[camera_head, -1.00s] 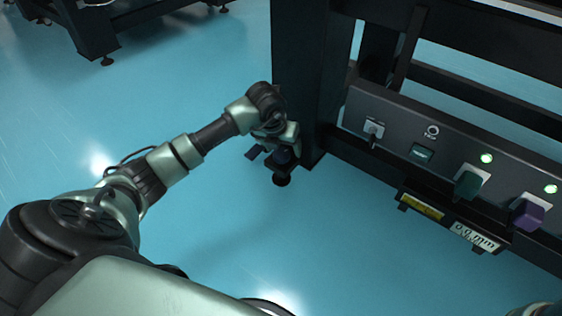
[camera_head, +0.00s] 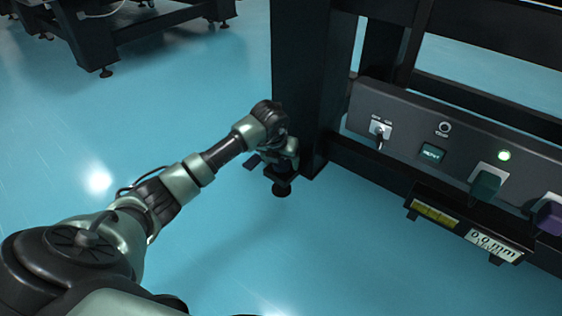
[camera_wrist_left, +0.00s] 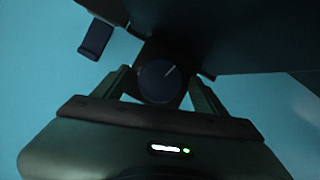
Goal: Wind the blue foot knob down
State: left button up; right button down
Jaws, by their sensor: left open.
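The blue foot knob (camera_wrist_left: 159,82) is a dark round disc with a pale line across it, in the middle of the left wrist view. It sits at the bottom of the black table leg (camera_head: 297,80). My left gripper (camera_wrist_left: 163,84) is open, with one finger on each side of the knob; I cannot tell whether they touch it. In the head view my left gripper (camera_head: 281,168) is down at the leg's foot, and the arm largely hides the knob there. A dark blue tab (camera_wrist_left: 97,39) sticks out beside the knob. My right gripper is out of view.
A display (camera_head: 495,245) below reads 0.0 mm. Another black table (camera_head: 95,40) stands at upper left. The blue floor is otherwise clear.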

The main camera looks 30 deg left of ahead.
pick_arm(q)
jog(key=c, duration=1.4)
jog(key=shift+a+r+m+h+p, duration=0.1)
jog(key=shift+r+m+h+p, duration=0.15)
jog(key=shift+m+p, duration=0.75)
jog(key=shift+m+h+p, duration=0.55)
jog(key=shift+m+p, duration=0.5)
jog(key=shift+m, duration=0.05)
jog(key=shift+a+f+m+h+p, duration=0.15)
jog(key=shift+m+h+p, duration=0.3)
jog(key=shift+m, duration=0.75)
jog(key=shift+f+m+h, duration=0.1)
jog(key=shift+m+h, duration=0.25)
jog(key=shift+m, duration=0.75)
jog(key=shift+g, duration=0.3)
jog(key=o, duration=1.4)
